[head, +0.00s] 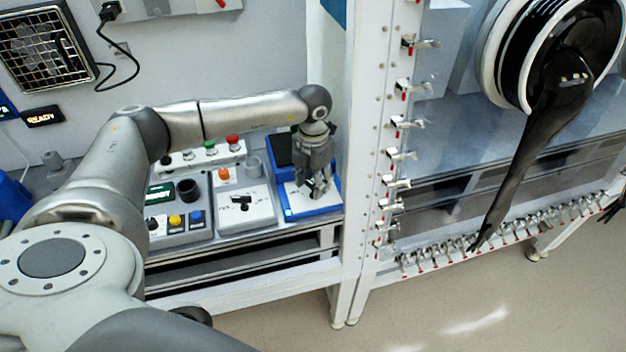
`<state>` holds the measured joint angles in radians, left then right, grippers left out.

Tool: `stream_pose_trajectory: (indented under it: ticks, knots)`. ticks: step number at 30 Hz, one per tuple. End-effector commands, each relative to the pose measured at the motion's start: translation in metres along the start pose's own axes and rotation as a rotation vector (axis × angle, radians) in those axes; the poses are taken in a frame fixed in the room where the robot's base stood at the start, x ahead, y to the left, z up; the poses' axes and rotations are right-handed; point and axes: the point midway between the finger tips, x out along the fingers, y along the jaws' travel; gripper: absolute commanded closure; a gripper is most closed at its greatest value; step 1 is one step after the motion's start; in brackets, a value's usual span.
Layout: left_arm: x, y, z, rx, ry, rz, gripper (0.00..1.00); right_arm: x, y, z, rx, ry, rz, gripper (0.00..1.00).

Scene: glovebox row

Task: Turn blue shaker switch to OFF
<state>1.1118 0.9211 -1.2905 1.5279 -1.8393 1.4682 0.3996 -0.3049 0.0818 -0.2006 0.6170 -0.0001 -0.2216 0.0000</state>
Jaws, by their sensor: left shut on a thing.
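The blue shaker (333,203) stands at the right end of the bench, against the white frame post. It has a blue body, a white front panel and a dark platform behind. My left gripper (318,192) reaches down from above onto the white panel, with its fingers close together. It is shut on a small part there, which I take to be the shaker's switch. The fingers hide the switch, so its position and any ON or OFF marks cannot be read. My right gripper is not in view.
Left of the shaker stands a white box (262,212) with a black lever and an orange button. Further left is a grey box (182,238) with coloured buttons. The frame post (359,150) with clamps is close on the right. A black glove (545,120) hangs beyond it.

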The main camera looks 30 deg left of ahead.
Motion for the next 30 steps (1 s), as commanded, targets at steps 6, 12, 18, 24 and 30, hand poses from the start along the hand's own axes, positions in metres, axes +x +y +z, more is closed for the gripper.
stream_pose_trajectory:
  ticks: [6, 12, 18, 24, 30]
  knots:
    - [0.001, 0.0, 0.0, -0.044, 0.0, 0.0, 0.81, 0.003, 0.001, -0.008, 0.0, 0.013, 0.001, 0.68]
    - [0.002, 0.0, 0.0, -0.157, 0.0, 0.0, 0.81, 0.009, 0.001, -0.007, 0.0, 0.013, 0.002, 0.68]
    - [0.001, 0.0, -0.001, -0.299, 0.0, 0.0, 0.81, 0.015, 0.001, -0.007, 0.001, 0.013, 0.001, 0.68]
    - [0.001, 0.0, -0.001, -0.422, 0.0, 0.0, 0.81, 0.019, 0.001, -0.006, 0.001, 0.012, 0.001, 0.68]
    - [0.0, 0.0, -0.001, -0.503, -0.001, 0.0, 0.81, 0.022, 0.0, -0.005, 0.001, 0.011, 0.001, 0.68]
